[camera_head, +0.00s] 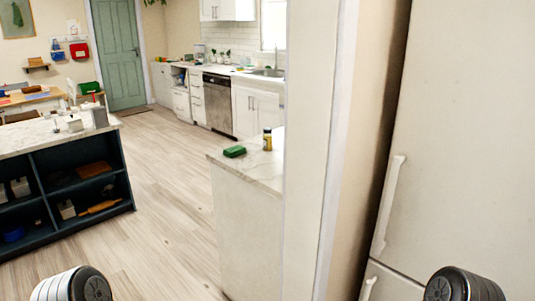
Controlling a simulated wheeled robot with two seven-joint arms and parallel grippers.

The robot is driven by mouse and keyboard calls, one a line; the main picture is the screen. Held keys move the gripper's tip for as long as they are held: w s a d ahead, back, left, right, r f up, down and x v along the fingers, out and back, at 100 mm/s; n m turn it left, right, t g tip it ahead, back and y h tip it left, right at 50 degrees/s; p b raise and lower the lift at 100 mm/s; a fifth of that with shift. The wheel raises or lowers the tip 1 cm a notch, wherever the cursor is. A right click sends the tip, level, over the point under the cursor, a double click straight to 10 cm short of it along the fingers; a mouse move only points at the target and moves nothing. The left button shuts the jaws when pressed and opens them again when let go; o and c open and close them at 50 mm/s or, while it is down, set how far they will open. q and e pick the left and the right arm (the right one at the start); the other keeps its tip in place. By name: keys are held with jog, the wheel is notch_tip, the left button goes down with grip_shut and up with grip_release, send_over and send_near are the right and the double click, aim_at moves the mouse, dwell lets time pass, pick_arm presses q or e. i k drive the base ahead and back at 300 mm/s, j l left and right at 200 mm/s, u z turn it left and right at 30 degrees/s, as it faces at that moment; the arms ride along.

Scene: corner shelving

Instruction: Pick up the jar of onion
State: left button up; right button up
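A small jar (267,140) with a dark lid and yellowish body stands upright on the pale counter (262,168) in the middle of the head view. It is too small to read a label, so I cannot tell if it holds onion. Its right side is near the wall edge that cuts off the counter. Only rounded parts of my two arms show at the bottom left and bottom right corners. Neither gripper is in view.
A green box (234,151) lies left of the jar. A tall wall panel (312,150) and a white fridge (460,140) fill the right. A dark island shelf (128,205) with a pale top stands left. Wooden floor (165,190) between island and counter is clear.

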aim_at(268, 138)
jog(key=k+z, duration=0.3)
jog(key=i+z, duration=0.15)
jog(key=z, duration=2.75)
jog(key=k+j, duration=0.4)
jog(key=j, duration=0.2)
jog(key=k+j, duration=0.4)
jog(key=j, duration=0.2)
jog(key=k+j, duration=0.4)
jog(key=j, duration=0.2)
jog(key=k+j, duration=0.45)
jog(key=j, duration=0.15)
jog(key=k+j, duration=0.4)
jog(key=j, duration=0.2)
jog(key=k+j, duration=0.4)
jog(key=j, duration=0.2)
jog(key=k+j, duration=0.4)
jog(key=j, duration=0.2)
jog(key=k+j, duration=0.4)
jog(key=j, duration=0.2)
